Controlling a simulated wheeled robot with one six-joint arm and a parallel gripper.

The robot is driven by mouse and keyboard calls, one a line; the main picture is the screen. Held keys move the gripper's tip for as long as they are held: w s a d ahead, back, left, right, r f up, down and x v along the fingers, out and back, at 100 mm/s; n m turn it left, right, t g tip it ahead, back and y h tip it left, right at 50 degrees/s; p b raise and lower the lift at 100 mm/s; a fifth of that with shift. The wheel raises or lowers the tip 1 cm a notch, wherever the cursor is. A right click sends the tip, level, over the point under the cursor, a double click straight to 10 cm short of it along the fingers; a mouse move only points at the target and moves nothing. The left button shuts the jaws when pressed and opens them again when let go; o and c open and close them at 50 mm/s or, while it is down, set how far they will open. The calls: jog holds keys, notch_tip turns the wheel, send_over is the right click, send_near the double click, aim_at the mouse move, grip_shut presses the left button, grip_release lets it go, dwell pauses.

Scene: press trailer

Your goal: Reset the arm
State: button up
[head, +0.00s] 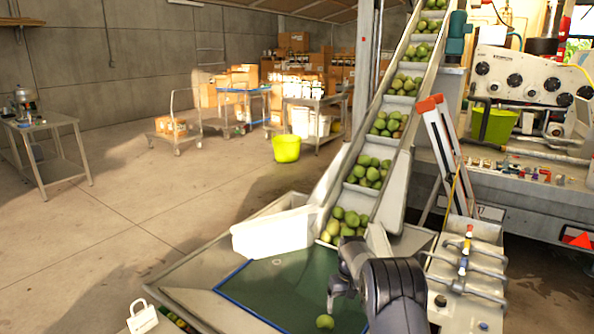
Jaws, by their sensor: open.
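My arm rises from the lower right of the head view over a green-bottomed hopper (261,287). My gripper (333,302) points down over the hopper, small and dark in the picture. It is open, with nothing visible between its fingers. A single green apple (325,321) lies on the hopper floor just below it in the picture; I cannot tell the gap between them. My arm hides the right part of the hopper.
An inclined conveyor (354,199) carries green apples (368,171) up from the hopper, behind my arm. A white chute piece (272,233) stands at the hopper's back edge. Open floor (110,215) lies left.

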notch_tip(320, 180, up, 3)
jog(key=p, duration=0.2)
jog(key=shift+p, duration=0.35)
jog(key=shift+f, duration=0.15)
